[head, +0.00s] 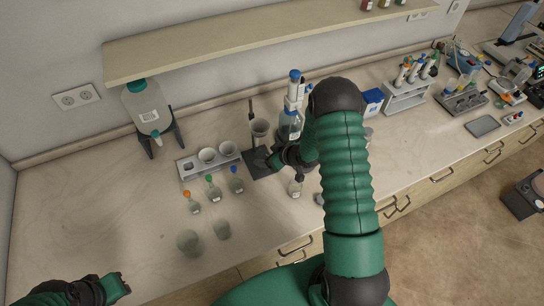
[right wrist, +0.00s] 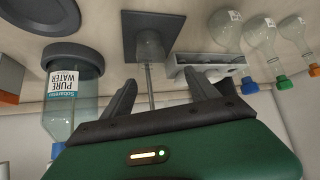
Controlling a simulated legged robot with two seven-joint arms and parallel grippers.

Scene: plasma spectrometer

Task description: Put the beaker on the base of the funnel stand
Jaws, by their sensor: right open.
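The funnel stand has a dark square base (head: 258,168) and a glass funnel (head: 260,128) on its rod. The base (right wrist: 133,22) also shows in the right wrist view, upside down. A small clear glass vessel (right wrist: 150,46), which looks like the beaker, stands over the base in front of the rod; I cannot tell its exact contact. My right gripper (head: 276,160) is beside the stand, its open fingers (right wrist: 160,95) empty, with the rod seen between them. My left gripper (head: 120,287) is at the lower left, away from the stand; its jaw state is unclear.
Two clear glass vessels (head: 188,241) (head: 222,230) stand at the front left. Several capped flasks (head: 214,192) and a white rack (head: 187,169) stand left of the stand. A blue-topped bottle (head: 290,124) is close behind my right gripper.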

